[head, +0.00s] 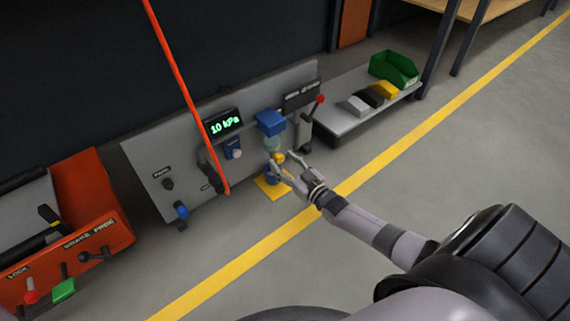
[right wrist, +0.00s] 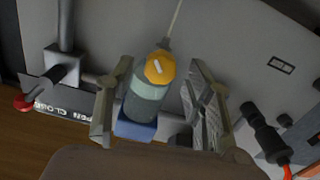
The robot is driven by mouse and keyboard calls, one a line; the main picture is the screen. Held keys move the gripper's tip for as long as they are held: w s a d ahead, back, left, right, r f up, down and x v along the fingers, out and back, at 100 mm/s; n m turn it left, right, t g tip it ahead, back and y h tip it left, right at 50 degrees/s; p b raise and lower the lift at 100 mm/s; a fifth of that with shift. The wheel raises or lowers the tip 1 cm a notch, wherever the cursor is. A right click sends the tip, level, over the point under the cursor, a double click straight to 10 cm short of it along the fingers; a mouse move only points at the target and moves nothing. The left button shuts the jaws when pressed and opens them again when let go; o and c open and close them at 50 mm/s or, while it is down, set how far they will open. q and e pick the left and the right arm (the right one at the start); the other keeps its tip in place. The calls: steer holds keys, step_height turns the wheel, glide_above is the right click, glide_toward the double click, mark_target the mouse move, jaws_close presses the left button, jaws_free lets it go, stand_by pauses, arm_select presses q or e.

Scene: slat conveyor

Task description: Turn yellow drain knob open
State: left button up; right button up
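The yellow drain knob (head: 279,158) sits at the bottom of a translucent bowl (head: 272,143) under a blue housing (head: 270,122) on the grey panel. In the right wrist view the round knob (right wrist: 160,68) has a pale mark on its face, with the bowl (right wrist: 148,103) and blue housing (right wrist: 136,130) beyond it. My right gripper (head: 284,169) is at the knob in the head view. In the right wrist view my right gripper (right wrist: 156,100) is open, one finger on each side of knob and bowl, with visible gaps. My left gripper is not in view.
The grey panel (head: 150,165) carries a 10 kPa display (head: 224,123), a blue knob (head: 181,211) and a red-tipped lever (head: 318,100). A yellow plate (head: 275,191) lies below. A low shelf (head: 345,124) holds blocks and a green bin (head: 393,68). The floor right is clear.

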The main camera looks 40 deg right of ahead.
jaws_close()
stand_by(0.4)
steer(key=shift+r+n+p, duration=0.1)
steer(key=shift+n+p, duration=0.65)
steer(key=shift+n, duration=0.15)
steer(key=n+p, duration=0.1)
steer(key=n, duration=0.1)
steer(key=shift+a+n, duration=0.1)
steer(key=shift+n, duration=0.2)
steer(key=shift+n+p, duration=0.4)
steer(key=shift+n, duration=2.3)
steer(key=shift+f, duration=0.2)
